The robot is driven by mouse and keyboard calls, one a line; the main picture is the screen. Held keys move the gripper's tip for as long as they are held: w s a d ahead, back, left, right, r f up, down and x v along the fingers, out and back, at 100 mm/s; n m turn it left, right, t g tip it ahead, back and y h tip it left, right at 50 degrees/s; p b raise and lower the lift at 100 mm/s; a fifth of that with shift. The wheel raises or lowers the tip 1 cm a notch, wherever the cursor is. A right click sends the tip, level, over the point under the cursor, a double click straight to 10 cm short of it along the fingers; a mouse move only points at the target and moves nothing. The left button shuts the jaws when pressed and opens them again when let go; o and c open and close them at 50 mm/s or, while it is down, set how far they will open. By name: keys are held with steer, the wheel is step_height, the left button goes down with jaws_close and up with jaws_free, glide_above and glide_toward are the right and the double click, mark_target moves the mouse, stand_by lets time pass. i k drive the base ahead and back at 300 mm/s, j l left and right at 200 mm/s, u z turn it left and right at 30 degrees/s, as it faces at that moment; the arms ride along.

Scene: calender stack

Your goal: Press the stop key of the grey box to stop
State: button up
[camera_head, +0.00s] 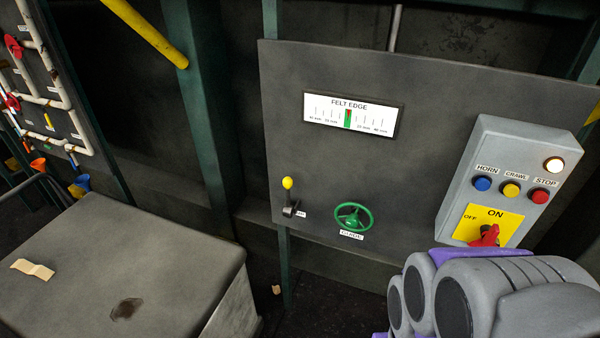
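The grey box (462,190) is mounted on the right of a dark panel. It carries a row of three keys: a blue one labelled HORN (482,184), a yellow one labelled CRAWL (511,190) and a red one labelled STOP (540,196). A round lamp (554,164) above the STOP key looks lit. Below the keys is a yellow plate (509,222) marked ON and OFF with a red rotary switch (486,236), its lower part hidden by my arm. My grey and purple arm fills the lower right, below the box. I see no gripper fingertips.
The dark panel (400,170) also bears a FELT EDGE scale (351,116), a yellow-knobbed lever (288,184) and a green GUIDE handwheel (352,216). A large grey cabinet (110,255) stands lower left. Pipes with red valves (12,45) run at the far left.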

mark_target(539, 197)
steer(key=k+l+z, duration=0.1)
steer(key=z, duration=1.05)
